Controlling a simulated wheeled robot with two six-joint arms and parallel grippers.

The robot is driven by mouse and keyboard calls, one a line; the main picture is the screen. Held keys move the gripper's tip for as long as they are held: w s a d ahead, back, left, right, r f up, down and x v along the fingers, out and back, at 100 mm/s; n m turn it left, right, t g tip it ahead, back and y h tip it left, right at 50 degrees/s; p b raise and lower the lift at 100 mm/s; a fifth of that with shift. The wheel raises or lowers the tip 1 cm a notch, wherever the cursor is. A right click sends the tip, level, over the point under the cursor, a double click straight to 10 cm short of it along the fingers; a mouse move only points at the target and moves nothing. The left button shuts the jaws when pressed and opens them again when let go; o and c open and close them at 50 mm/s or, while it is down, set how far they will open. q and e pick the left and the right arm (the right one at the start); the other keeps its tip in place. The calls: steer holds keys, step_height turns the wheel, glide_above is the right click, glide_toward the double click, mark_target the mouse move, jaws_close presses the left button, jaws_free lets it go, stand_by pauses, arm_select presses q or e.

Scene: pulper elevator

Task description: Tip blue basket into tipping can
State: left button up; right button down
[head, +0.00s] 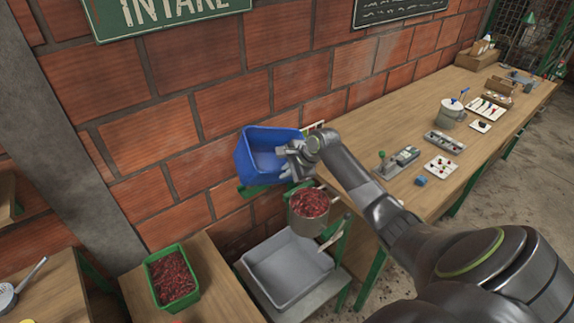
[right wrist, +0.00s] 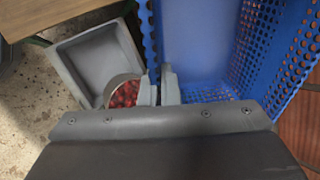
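The blue basket (head: 265,152) is by the brick wall, above and to the left of the tipping can. Its inside looks empty in the part I can see. My right gripper (head: 293,160) is at the basket's right edge. In the right wrist view its fingers (right wrist: 161,85) are close together on the perforated wall of the blue basket (right wrist: 205,45). The tipping can (head: 309,207), a grey round can, holds red cherries; it also shows in the right wrist view (right wrist: 123,82), just left of the fingers. My left gripper is out of view.
A grey tray (head: 288,270) lies below the can. A green crate (head: 172,276) with red cherries stands on a wooden table at the lower left. A long bench (head: 470,110) with trays and tools runs along the wall to the right.

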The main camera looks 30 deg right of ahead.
steer(key=shift+w+a+r+g+h, duration=0.2)
steer(key=shift+r+g+h, duration=0.1)
steer(key=shift+r+g, duration=0.1)
steer(key=shift+f+g+h, duration=0.3)
steer(key=shift+f+g, duration=0.15)
steer(key=shift+g, duration=0.05)
steer(key=shift+w+f+g+h, duration=0.1)
steer(key=shift+f+g+h, duration=0.45)
steer(key=shift+g+h, duration=0.35)
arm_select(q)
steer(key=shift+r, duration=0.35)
arm_select(e)
steer(key=shift+f+g+h, duration=0.2)
steer(key=shift+g+h, duration=0.1)
steer(key=shift+g, duration=0.1)
steer(key=shift+g+h, duration=0.3)
steer(key=shift+g, duration=0.2)
steer(key=shift+d+r, duration=0.1)
steer(key=shift+r, duration=2.65)
